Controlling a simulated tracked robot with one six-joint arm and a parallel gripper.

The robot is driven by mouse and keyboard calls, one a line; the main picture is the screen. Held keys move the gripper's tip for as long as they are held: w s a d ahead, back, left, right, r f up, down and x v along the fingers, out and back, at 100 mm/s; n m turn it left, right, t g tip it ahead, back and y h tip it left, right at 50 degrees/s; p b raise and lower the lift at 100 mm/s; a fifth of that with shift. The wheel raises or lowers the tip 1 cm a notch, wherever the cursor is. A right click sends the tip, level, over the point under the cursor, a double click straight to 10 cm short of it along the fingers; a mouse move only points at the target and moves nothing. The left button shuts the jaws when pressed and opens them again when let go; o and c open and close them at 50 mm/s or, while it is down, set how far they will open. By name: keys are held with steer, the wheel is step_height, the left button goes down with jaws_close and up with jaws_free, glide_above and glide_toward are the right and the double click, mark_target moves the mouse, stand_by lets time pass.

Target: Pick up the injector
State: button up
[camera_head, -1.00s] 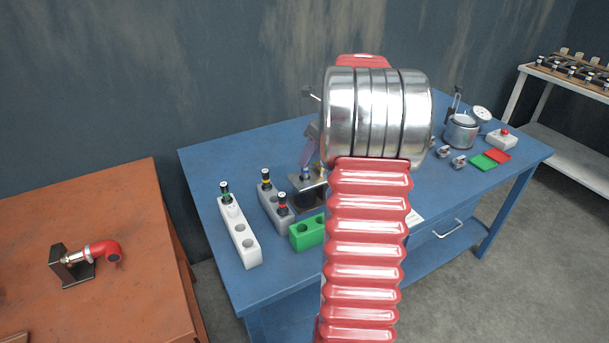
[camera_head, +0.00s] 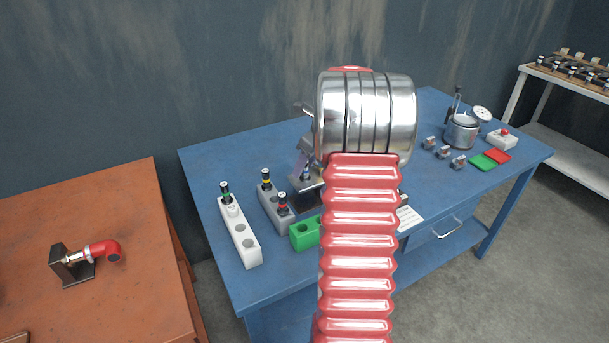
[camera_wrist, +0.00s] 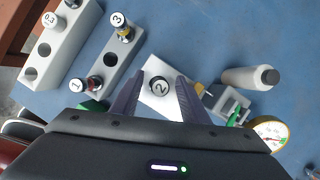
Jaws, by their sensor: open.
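In the head view an injector with a blue band (camera_head: 306,173) stands in a metal stand (camera_head: 303,196), partly behind my arm. My gripper (camera_wrist: 160,76) is open, with one dark finger on each side of the cap marked 2 in the picture. Contact and height cannot be told. Other injectors are one with a red band (camera_head: 283,203) and one with a yellow band (camera_head: 266,180) in a grey block, and one with a green band (camera_head: 225,192) in a white block.
The blue table (camera_head: 190,165) also bears a green block (camera_head: 305,233), a metal pot (camera_head: 461,131), a gauge (camera_head: 483,113), a red button box (camera_head: 503,139) and red and green pads. A white bottle (camera_wrist: 250,78) lies right of my gripper in the wrist view.

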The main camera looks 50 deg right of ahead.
steer(key=shift+c, duration=0.5)
jaws_close()
